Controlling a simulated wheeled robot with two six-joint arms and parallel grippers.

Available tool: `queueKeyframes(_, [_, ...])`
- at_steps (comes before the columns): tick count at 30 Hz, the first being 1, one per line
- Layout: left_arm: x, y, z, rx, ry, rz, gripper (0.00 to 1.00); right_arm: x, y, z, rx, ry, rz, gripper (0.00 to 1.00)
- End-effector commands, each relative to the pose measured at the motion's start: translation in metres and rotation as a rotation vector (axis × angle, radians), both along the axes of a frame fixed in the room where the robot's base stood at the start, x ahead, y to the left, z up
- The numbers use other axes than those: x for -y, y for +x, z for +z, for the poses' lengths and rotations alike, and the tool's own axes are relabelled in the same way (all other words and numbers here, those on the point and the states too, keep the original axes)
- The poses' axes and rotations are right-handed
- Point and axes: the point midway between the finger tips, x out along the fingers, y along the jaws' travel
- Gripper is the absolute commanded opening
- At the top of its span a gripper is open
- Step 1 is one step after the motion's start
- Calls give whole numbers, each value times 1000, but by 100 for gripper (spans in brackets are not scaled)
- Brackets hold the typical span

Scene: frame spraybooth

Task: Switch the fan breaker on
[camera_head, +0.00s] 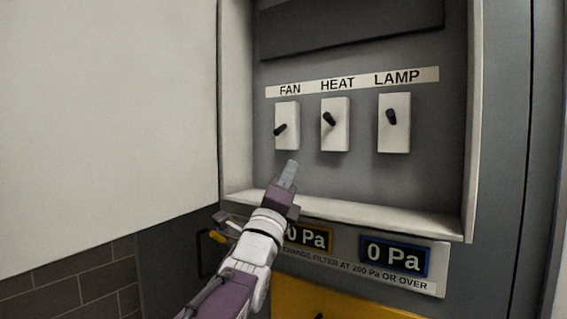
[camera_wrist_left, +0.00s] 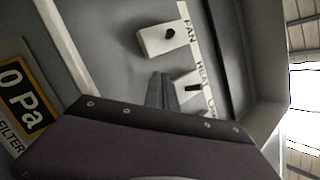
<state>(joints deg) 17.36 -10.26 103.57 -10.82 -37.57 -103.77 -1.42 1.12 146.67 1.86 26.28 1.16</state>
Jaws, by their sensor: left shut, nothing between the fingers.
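The fan breaker (camera_head: 293,115) is a white plate under the FAN label, leftmost of a row on the grey panel. Its black lever (camera_head: 280,130) sits low on the plate and points down and left. In the left wrist view the fan breaker (camera_wrist_left: 152,41) and its lever (camera_wrist_left: 169,33) show at the top centre. My left gripper (camera_head: 290,168) is shut and empty, just below the fan breaker and apart from it in the picture. Its fingers show in the left wrist view (camera_wrist_left: 160,88), below the fan breaker and beside the heat breaker (camera_wrist_left: 185,82). My right gripper is not seen.
The heat breaker (camera_head: 343,130) and lamp breaker (camera_head: 400,135) stand to the right, their levers tilted upward. A pale frame with a bottom ledge (camera_head: 370,217) surrounds the panel. Below are two displays reading 0 Pa (camera_head: 394,257). A blank pale wall (camera_head: 100,120) is at left.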

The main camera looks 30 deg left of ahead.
Motion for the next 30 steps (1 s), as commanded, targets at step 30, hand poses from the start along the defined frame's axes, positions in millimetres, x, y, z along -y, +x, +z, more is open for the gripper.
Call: queueKeyframes(30, [-44,51,60,0,-1,1,0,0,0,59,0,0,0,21])
